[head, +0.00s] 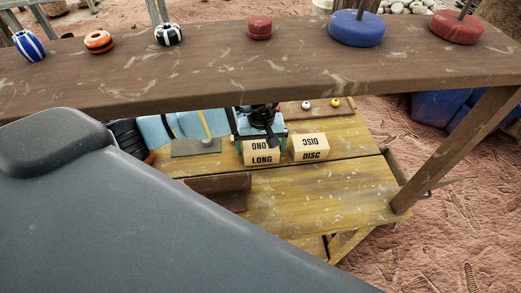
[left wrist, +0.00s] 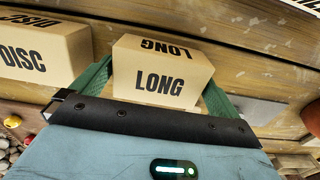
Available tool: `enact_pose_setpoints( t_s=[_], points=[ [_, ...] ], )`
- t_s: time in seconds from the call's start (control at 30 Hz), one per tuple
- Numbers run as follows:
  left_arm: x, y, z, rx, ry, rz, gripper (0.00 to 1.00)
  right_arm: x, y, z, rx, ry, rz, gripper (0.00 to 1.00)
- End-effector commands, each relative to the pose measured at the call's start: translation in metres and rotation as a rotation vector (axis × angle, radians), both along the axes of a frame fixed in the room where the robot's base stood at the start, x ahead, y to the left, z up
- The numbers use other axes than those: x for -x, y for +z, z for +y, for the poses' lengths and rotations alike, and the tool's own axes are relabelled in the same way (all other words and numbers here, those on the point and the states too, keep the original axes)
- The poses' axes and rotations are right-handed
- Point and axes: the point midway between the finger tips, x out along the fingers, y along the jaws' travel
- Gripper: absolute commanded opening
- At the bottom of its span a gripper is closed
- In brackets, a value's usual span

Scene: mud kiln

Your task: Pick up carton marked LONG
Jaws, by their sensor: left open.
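The carton marked LONG (head: 262,153) is a cream box on the lower yellow wooden bench, left of the carton marked DISC (head: 310,150). In the left wrist view the LONG carton (left wrist: 163,80) sits between the green fingers of my left gripper (left wrist: 157,92). The fingers are open, one on each side of it; I cannot tell whether they touch it. The DISC carton (left wrist: 40,50) is at the left there. In the head view my left gripper (head: 262,135) is behind and over the LONG carton, partly hidden by the upper shelf. My right gripper is not in view.
The upper shelf (head: 200,70) crosses above the bench and carries a blue disc (head: 357,28), a red disc (head: 457,26) and striped beads. A brown block (head: 218,186) lies in front.

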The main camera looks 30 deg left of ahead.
Motion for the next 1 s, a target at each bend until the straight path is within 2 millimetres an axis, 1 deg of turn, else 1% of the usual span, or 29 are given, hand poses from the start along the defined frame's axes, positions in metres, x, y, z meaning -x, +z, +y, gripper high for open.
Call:
enact_pose_setpoints(
  t_s=[0.23,0.27,0.5,0.57,0.73,0.83,0.93,1.0],
  points=[
    [0.000,-0.002,0.000,0.001,0.000,-0.001,1.00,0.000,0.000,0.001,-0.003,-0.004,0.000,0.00],
    [0.000,-0.002,0.000,0.001,0.000,-0.001,0.97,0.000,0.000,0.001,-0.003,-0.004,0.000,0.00],
    [0.000,-0.002,0.000,0.001,0.000,-0.001,0.66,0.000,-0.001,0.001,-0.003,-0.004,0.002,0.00],
    [-0.001,-0.001,0.000,0.001,0.000,-0.002,0.60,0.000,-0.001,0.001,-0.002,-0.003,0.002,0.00],
    [-0.001,-0.001,0.000,0.001,0.000,-0.002,0.60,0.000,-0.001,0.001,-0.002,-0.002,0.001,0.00],
    [-0.001,0.003,0.000,0.001,-0.001,-0.003,0.60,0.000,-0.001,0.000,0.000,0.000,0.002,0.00],
    [-0.001,0.013,0.000,0.001,-0.002,-0.006,0.60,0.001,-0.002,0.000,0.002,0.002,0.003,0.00],
    [-0.002,0.025,0.000,0.001,-0.001,-0.007,0.60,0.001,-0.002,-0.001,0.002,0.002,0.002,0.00]
  ],
)
